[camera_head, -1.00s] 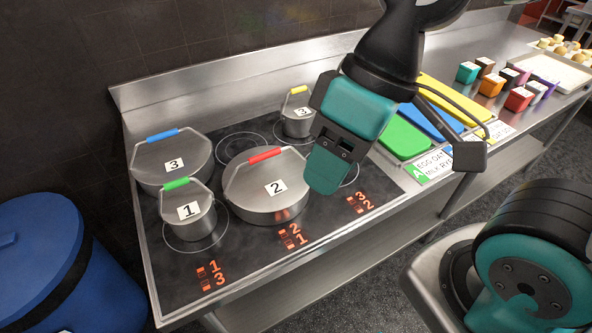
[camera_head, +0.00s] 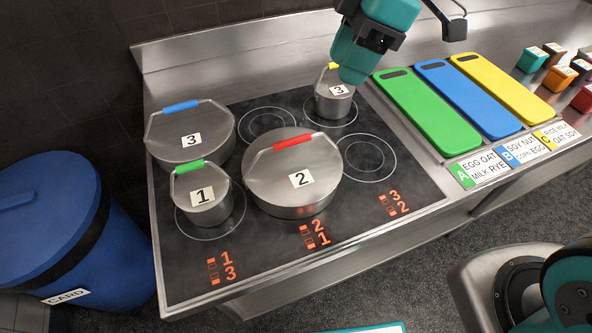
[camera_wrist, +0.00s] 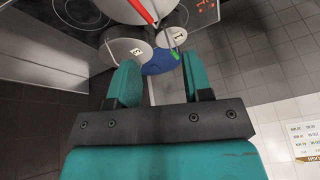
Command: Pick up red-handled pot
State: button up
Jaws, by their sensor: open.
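The red-handled pot (camera_head: 268,202) is a wide steel pot with a lid and label 2. It stands upright on the stove, its red handle (camera_head: 292,142) arched above the lid. In the wrist view the red handle (camera_wrist: 140,9) shows at the top edge, beyond my fingers, with the pot partly cut off. My gripper (camera_head: 352,66) is above the back right of the stove, apart from the red-handled pot, and covers part of the small yellow-handled pot. In the wrist view my gripper (camera_wrist: 157,82) has its two teal fingers spread with nothing held between them.
The green-handled pot (camera_head: 201,213) and blue-handled pot (camera_head: 165,150) stand close on the left. The yellow-handled pot (camera_head: 334,106) is behind right. Green (camera_head: 432,115), blue and yellow boards lie to the right. A blue bin (camera_head: 50,240) stands left. The front right burner (camera_head: 366,158) is empty.

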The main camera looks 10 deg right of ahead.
jog(key=w+a+f+n, duration=0.1)
jog(key=w+f+n, duration=0.2)
jog(key=w+n, duration=0.1)
jog(key=p, duration=0.2)
send_near(294, 138)
jog(key=x, duration=0.5)
jog(key=shift+w+f, duration=0.1)
jog(key=shift+w, duration=0.05)
jog(key=p+x, duration=0.1)
jog(key=x, duration=0.2)
jog(key=p+x, duration=0.1)
jog(key=shift+s+a+f+p, duration=0.25)
jog(key=shift+s+p, duration=0.05)
jog(key=shift+a+f, duration=0.15)
jog(key=shift+f, duration=0.35)
jog(key=shift+f+b, duration=0.25)
jog(key=shift+b, duration=0.05)
grip_shut()
dwell(0.7)
